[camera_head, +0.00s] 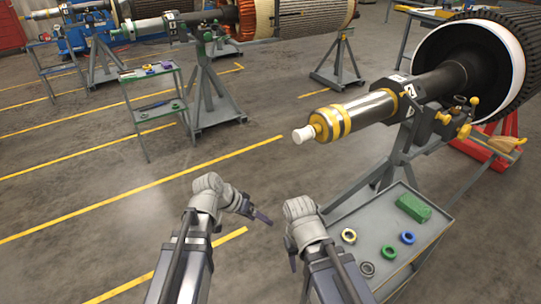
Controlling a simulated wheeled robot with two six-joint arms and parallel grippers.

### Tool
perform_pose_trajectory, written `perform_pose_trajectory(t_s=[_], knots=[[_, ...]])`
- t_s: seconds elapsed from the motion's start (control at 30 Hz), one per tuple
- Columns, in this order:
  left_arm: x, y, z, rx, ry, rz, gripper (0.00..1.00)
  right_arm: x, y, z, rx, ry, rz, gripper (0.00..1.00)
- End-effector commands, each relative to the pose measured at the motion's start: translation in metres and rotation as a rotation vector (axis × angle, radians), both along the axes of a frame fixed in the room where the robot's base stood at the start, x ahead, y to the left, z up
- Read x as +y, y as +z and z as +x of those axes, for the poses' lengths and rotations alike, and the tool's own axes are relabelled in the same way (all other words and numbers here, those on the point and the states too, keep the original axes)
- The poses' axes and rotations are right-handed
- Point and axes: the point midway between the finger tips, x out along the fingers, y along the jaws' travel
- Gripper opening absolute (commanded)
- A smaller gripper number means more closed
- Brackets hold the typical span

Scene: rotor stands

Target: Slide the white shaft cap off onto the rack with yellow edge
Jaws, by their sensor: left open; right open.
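The white shaft cap (303,134) sits on the small left end of a large horizontal rotor shaft (365,107) with yellow bands. A rack with a yellow edge (432,13) stands far back at the top right, partly cut off by the frame. My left gripper (258,214) is open and empty, low over the floor to the lower left of the cap. My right gripper (293,258) is open, below the cap and left of the near grey cart; its fingers are partly hidden by its own wrist. Neither gripper touches the cap.
The near grey cart (441,228) holds a green block (414,207) and several coloured rings. A grey stand (389,165) carries the shaft. A green-edged rack (157,105) and other rotors stand farther left.

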Motion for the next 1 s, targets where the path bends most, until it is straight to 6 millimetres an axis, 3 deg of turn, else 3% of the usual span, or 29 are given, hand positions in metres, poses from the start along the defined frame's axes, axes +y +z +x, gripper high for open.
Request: perform_pose_trajectory(t_s=[0.2,0.4,0.5,0.7,1.0], knots=[[-0.041,0.072,0.056,-0.403,-0.181,-0.288,0.78,0.0,0.001,0.0,0.0,0.0,0.0,0.5],[-0.044,0.141,0.095,-0.776,-0.206,-0.438,0.78,0.0,0.001,0.0,0.0,0.0,0.0,0.5],[-0.039,0.163,0.107,-0.895,-0.191,-0.466,0.78,0.0,0.001,0.0,0.0,0.0,0.0,0.5],[-0.033,0.182,0.115,-0.997,-0.169,-0.486,0.78,0.0,0.001,0.0,0.0,0.0,0.0,0.5],[-0.042,0.183,0.122,-1.002,-0.172,-0.488,0.78,0.0,0.001,0.0,0.0,0.0,0.0,0.5]])
